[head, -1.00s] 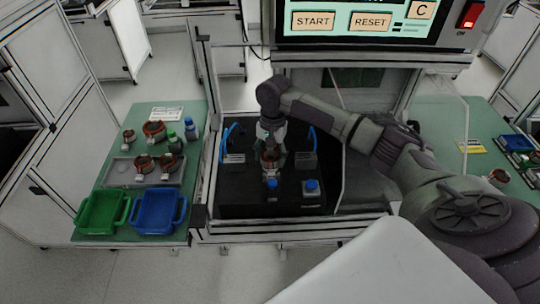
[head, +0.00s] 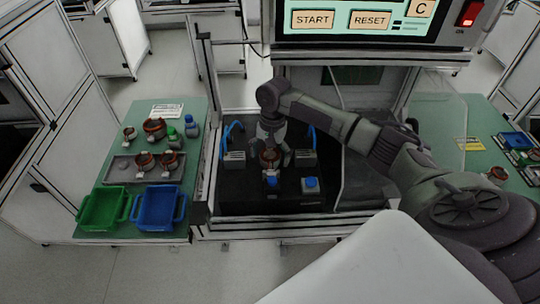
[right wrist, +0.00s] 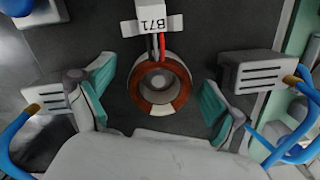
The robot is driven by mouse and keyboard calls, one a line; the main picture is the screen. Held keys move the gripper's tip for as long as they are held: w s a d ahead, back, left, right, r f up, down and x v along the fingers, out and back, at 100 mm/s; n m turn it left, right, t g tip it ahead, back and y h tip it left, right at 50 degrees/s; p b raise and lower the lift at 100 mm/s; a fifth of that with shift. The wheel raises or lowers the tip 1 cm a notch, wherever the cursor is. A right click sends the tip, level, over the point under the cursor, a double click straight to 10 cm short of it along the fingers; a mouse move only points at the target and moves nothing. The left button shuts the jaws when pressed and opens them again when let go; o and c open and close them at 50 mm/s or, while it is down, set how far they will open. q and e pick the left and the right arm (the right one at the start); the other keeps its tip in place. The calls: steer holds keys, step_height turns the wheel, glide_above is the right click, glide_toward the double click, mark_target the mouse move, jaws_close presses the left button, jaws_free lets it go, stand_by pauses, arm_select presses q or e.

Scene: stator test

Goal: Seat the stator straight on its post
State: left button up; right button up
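The stator (head: 270,158), a copper-coloured ring with a pale rim, sits in the black test fixture. A grey round part, perhaps the post, shows inside the ring; I cannot tell how fully the stator is seated. My right gripper (right wrist: 157,102) is open, its teal-padded fingers on either side of the stator and apart from it. It also shows in the head view (head: 272,155). My left gripper is not in view.
Grey clamp blocks with blue hoses flank the stator, one left (right wrist: 62,90) and one right (right wrist: 244,72). A blue button (head: 311,183) is at the front right. The left table (head: 195,150) holds more stators, bottles, a green bin (head: 103,228) and a blue bin (head: 157,231).

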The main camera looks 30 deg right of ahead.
steer(key=r, duration=0.7)
steer(key=shift+w+d+r, duration=0.2)
steer(key=shift+w+d, duration=0.05)
steer(key=shift+d, duration=0.15)
steer(key=shift+f, duration=0.1)
